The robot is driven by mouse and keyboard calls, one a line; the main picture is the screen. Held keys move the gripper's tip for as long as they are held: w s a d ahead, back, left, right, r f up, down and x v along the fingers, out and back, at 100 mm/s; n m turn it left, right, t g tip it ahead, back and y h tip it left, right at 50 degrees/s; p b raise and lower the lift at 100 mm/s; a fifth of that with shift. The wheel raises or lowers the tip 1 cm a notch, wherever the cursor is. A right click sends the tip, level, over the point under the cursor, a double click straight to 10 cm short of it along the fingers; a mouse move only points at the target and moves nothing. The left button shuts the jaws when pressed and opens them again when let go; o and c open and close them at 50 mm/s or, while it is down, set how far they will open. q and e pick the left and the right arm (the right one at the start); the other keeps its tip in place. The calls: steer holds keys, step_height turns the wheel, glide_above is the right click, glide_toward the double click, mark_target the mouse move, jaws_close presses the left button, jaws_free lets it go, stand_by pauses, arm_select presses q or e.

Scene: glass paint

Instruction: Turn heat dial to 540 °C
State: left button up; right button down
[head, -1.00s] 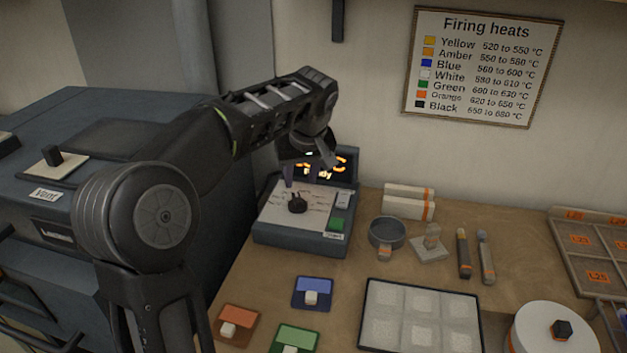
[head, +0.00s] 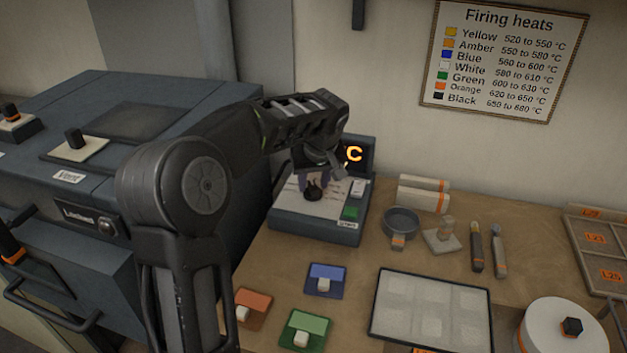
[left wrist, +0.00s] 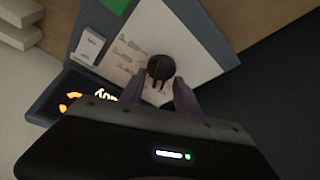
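The heat dial is a small black knob (head: 313,190) on the pale sloping face of the control box (head: 308,226). It also shows in the left wrist view (left wrist: 161,67). My left gripper (left wrist: 160,92) has its two fingers apart, just short of the knob, one toward each side of it. In the head view my left gripper (head: 313,176) hangs over the dial. The lit display (head: 355,154) behind is mostly covered by my gripper; only an orange "C" shows clearly, so the set heat cannot be read. My right gripper is not in view.
A green button (head: 351,213) and a pale switch (head: 358,189) sit close to the dial's right. The kiln (head: 95,155) stands to the left. A round grey cup (head: 400,222) is right of the box. A firing heats chart (head: 503,58) hangs on the wall.

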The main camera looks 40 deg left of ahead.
arm_select(q)
steer(key=shift+w+f, duration=0.1)
steer(key=shift+f, duration=0.1)
jaws_close()
stand_by(0.3)
